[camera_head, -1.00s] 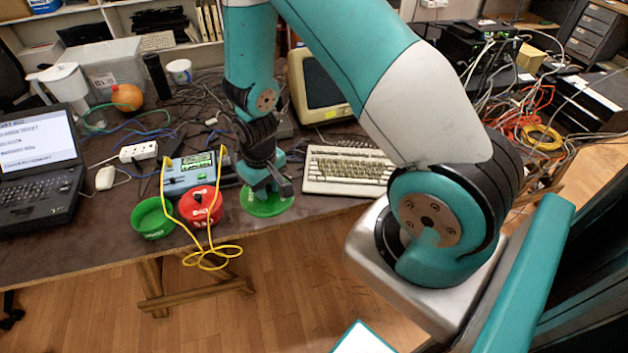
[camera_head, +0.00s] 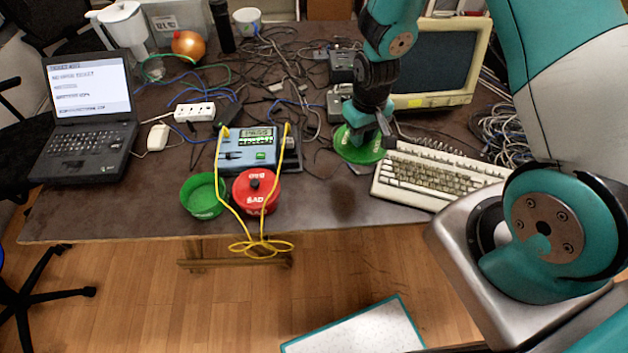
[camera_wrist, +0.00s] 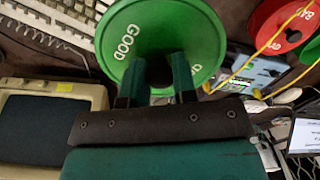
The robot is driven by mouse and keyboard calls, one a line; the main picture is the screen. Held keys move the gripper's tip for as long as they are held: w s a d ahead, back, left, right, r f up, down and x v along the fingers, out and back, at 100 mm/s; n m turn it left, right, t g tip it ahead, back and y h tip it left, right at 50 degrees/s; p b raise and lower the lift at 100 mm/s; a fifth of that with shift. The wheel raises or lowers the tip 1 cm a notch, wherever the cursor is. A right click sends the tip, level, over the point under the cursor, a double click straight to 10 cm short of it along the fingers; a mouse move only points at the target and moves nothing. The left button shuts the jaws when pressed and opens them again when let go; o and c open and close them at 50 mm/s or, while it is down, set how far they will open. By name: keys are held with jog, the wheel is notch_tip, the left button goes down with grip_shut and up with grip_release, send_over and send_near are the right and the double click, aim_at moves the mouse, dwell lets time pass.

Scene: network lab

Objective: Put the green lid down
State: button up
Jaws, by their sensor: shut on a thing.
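The green lid (camera_head: 350,148) is a round disc at the left end of the keyboard, to the right of the tester box. In the wrist view the lid (camera_wrist: 208,38) shows the word GOOD and a dark knob in its middle. My gripper (camera_head: 372,140) is shut on that knob; the fingers (camera_wrist: 160,78) stand on either side of it. I cannot tell whether the lid touches the table. An open green container (camera_head: 203,196) stands near the table's front edge. A red container with a red lid marked BAD (camera_head: 256,190) stands right beside it.
The keyboard (camera_head: 435,178) and an old monitor (camera_head: 432,65) are close to my gripper. A tester box (camera_head: 247,150) with yellow cables (camera_head: 262,245) stands behind the containers. Loose cables cover the table's back. Bare table (camera_head: 320,205) lies between the red container and the keyboard.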

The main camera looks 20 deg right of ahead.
aim_at(337, 137)
jog(key=w+n+b, duration=0.1)
jog(key=a+f+n+b, duration=0.1)
jog(key=b, duration=0.1)
jog(key=w+a+n+b, duration=0.1)
jog(key=n+b, duration=0.1)
jog(key=shift+w+f, duration=0.3)
jog(key=shift+f, duration=0.05)
jog(key=a+n+b, duration=0.1)
jog(key=n+b, duration=0.1)
jog(key=a+n+b, duration=0.1)
jog(key=n+b, duration=0.3)
jog(key=shift+w+a, duration=0.4)
jog(key=s+a+r+n+b, duration=0.2)
jog(key=a+n+b, duration=0.3)
jog(key=n+b, duration=0.65)
jog(key=shift+n, duration=0.45)
jog(key=f, duration=0.9)
jog(key=f+b, duration=0.1)
jog(key=f, duration=0.8)
jog(key=shift+s+f, duration=0.2)
jog(key=shift+f, duration=0.2)
jog(key=shift+f, duration=0.1)
jog(key=o, duration=0.9)
